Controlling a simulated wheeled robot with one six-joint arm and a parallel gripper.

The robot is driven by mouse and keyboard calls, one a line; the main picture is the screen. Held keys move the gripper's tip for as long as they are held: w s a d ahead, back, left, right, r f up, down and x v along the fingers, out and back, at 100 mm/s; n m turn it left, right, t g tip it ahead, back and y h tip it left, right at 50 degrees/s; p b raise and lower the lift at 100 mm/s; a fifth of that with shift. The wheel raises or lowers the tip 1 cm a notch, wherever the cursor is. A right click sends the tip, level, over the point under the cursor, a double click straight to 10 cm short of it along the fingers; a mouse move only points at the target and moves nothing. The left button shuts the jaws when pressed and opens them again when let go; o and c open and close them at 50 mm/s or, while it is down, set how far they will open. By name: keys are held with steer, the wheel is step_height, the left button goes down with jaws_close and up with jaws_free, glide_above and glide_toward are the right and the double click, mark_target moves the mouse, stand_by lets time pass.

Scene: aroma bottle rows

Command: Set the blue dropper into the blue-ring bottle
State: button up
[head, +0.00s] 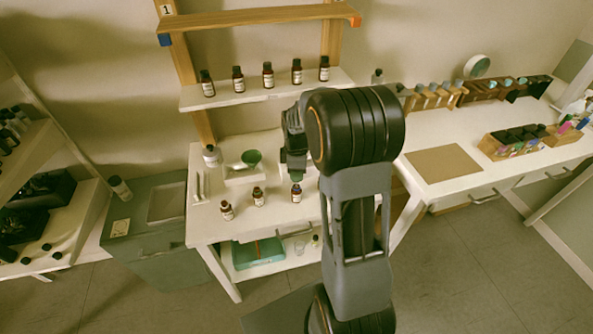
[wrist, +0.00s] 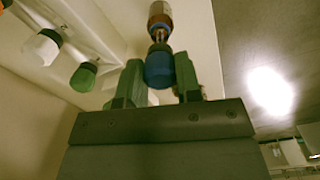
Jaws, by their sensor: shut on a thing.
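My gripper (wrist: 158,85) is shut on the blue dropper (wrist: 160,68), whose blue cap sits between the two green fingers in the wrist view. Just beyond the cap, in line with it, is the amber blue-ring bottle (wrist: 160,10) with a blue band at its neck. A narrow clear and brownish part shows between cap and band; I cannot tell how deep the dropper's tip is. In the head view the gripper (head: 294,176) is over the front of the middle table, directly above that bottle (head: 296,194), which stands upright. The dropper is hidden there.
Two other amber bottles, the middle one (head: 258,197) and the left one (head: 227,211), stand in the same row. A raised shelf (head: 220,97) holds several bottles. Wooden racks (head: 433,99) stand on the right bench.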

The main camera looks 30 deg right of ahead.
steer(key=shift+f, duration=0.25)
steer(key=shift+f+b, duration=1.05)
steer(key=shift+f, duration=0.15)
steer(key=o, duration=0.7)
steer(key=shift+c, duration=0.2)
steer(key=shift+r, duration=0.15)
steer(key=shift+r+p, duration=2.7)
steer(key=shift+r, duration=0.75)
